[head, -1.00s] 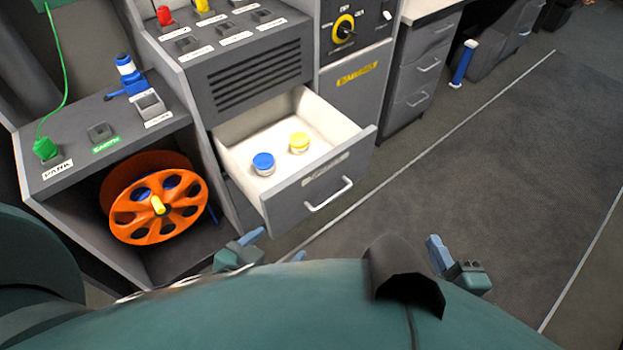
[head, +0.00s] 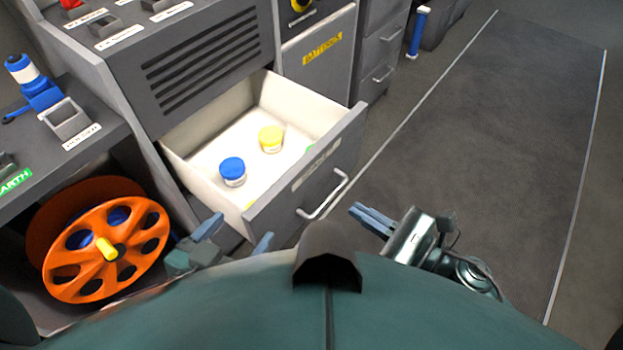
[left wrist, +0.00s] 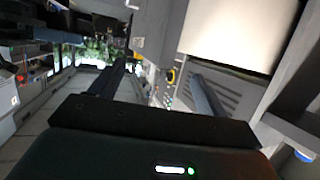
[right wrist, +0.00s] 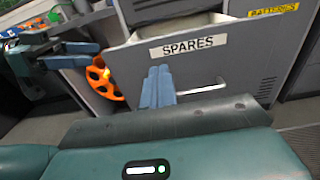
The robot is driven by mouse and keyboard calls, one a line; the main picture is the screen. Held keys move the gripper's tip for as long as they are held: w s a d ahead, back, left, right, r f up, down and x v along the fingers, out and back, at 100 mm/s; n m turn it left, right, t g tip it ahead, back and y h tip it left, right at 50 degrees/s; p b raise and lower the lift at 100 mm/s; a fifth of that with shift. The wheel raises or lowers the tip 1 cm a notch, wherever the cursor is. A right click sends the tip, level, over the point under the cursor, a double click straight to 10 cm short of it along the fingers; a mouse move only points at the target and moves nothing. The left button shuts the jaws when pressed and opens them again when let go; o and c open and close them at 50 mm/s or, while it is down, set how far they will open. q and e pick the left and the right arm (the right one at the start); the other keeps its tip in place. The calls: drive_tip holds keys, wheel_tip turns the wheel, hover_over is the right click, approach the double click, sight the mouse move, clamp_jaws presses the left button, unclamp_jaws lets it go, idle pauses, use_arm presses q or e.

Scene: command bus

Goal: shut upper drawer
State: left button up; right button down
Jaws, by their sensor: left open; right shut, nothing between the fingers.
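The grey drawer labelled SPARES (head: 318,180) is pulled well open, its white inside showing. It holds a blue-lidded jar (head: 232,171) and a yellow-lidded jar (head: 271,139). Its front and handle also show in the right wrist view (right wrist: 205,62). My right gripper (head: 358,213) is shut and empty, in front of the drawer and just right of its handle in the head view. In the right wrist view its fingers (right wrist: 158,75) point at the drawer front below the label; I cannot tell whether they touch. My left gripper (head: 238,236) is open and empty near the drawer's lower left corner.
An orange cable reel (head: 105,245) sits in the open bay left of the drawer. A locker labelled BATTERIES (head: 322,60) stands to the right of the drawer cabinet. The dark floor mat (head: 480,150) on the right is clear.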

sight(301, 175)
drive_tip(key=p+x, duration=0.1)
drive_tip(key=x, duration=1)
drive_tip(key=shift+w+a, duration=0.1)
drive_tip(key=shift+a, duration=0.05)
use_arm(q)
drive_tip(key=shift+s+a+r, duration=0.15)
drive_tip(key=shift+a+r, duration=0.15)
drive_tip(key=shift+r, duration=0.4)
